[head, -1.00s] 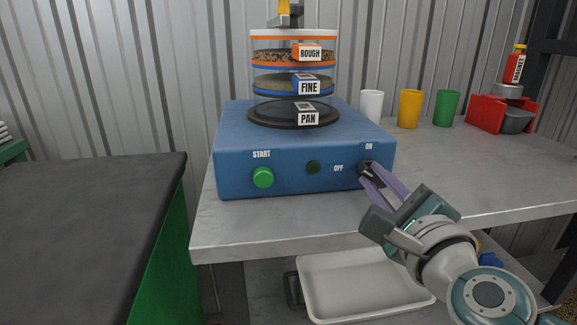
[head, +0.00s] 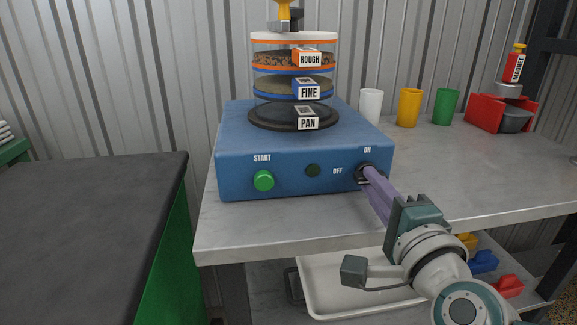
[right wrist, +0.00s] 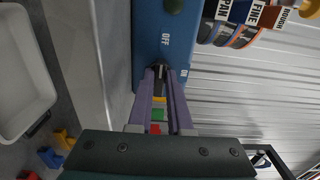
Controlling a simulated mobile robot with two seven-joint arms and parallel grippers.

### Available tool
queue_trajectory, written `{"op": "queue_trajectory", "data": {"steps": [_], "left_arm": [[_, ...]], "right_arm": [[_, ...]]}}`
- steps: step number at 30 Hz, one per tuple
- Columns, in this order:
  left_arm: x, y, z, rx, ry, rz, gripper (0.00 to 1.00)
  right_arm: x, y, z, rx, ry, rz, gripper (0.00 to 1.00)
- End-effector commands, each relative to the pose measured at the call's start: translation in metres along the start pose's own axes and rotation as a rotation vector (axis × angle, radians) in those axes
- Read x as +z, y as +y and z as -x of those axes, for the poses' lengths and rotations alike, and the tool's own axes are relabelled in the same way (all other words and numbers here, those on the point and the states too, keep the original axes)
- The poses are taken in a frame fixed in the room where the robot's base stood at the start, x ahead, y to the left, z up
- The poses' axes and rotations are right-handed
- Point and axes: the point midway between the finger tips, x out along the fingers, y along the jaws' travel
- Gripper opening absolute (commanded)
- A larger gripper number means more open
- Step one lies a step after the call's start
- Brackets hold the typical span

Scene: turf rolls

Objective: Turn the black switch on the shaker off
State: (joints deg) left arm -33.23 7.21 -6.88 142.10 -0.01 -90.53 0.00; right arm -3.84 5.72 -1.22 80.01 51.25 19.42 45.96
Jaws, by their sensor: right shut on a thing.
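The shaker is a blue box (head: 300,130) on the grey bench, with a green START button (head: 263,181) and a dark green round lamp (head: 313,171). The black switch (head: 361,169) is at the right of its front face, with ON above it and OFF to its left. My right gripper (head: 367,172) is shut on the switch with its purple fingers, which hide most of it, so its pointing direction is unclear. In the right wrist view the fingertips (right wrist: 161,71) meet the switch beside the OFF label. My left gripper is out of view.
Sieves labelled ROUGH, FINE and PAN (head: 307,120) stand on the shaker. White, yellow and green cups (head: 408,108) and a red bin (head: 490,112) stand behind on the bench. A white tray (head: 330,288) lies below. A dark-topped table (head: 80,220) is at left.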

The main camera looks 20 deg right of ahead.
Motion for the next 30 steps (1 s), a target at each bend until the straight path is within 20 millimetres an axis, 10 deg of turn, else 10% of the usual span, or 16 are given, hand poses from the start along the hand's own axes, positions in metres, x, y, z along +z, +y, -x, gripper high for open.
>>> {"op": "queue_trajectory", "data": {"steps": [13, 14, 21, 30], "left_arm": [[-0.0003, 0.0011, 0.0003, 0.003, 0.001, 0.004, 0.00], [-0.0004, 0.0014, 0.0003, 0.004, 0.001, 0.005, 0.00], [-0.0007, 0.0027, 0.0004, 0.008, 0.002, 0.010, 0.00], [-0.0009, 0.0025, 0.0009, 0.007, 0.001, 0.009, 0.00]], "right_arm": [[-0.0001, 0.0003, 0.0001, 0.000, 0.000, 0.014, 0.00], [-0.0001, 0.0003, 0.0001, 0.000, 0.000, 0.014, 0.18], [-0.0002, 0.0003, 0.0001, 0.000, 0.000, 0.012, 0.46], [-0.0001, 0.0002, 0.0023, 0.001, 0.000, 0.011, 0.47]]}}
